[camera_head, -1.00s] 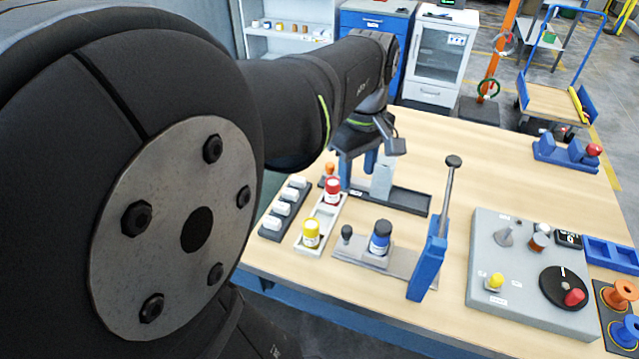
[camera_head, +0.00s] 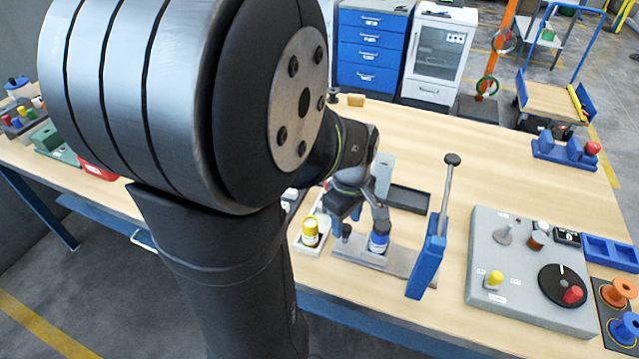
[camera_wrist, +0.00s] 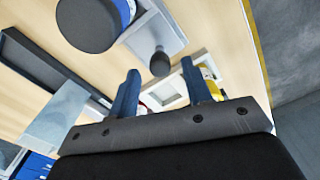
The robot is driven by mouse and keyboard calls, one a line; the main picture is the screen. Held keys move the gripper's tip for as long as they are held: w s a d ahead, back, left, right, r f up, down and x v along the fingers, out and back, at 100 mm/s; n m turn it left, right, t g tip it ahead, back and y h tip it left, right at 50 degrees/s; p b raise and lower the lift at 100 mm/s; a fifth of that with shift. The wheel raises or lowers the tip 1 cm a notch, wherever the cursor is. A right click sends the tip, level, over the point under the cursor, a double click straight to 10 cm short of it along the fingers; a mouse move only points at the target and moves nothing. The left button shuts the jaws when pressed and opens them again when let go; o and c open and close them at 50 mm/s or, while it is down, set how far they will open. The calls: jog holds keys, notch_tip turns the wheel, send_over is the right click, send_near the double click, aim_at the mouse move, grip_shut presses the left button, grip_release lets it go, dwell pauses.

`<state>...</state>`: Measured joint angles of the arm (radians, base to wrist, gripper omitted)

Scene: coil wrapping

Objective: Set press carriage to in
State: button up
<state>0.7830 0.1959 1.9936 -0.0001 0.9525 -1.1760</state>
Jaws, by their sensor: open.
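The press has a blue upright (camera_head: 428,262) with a long lever ending in a black knob (camera_head: 452,159). Its grey base plate (camera_head: 405,264) lies on the table. My gripper (camera_wrist: 160,68) is open and empty, close to the carriage. In the wrist view the handle knob (camera_wrist: 160,61) appears between the two blue fingertips, beyond them; contact is not visible.
A yellow jar (camera_head: 310,231) in a white tray stands left of the carriage. A black tray (camera_head: 408,198) lies behind it. A grey control box (camera_head: 520,290) with a dial is on the right.

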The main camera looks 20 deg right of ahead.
aim_at(377, 236)
jog(key=shift+f, duration=1.25)
grip_shut()
jog(key=shift+s+d, duration=2.45)
jog(key=shift+d, duration=0.05)
grip_release()
notch_tip(377, 236, up, 18)
jog(key=shift+f, duration=0.25)
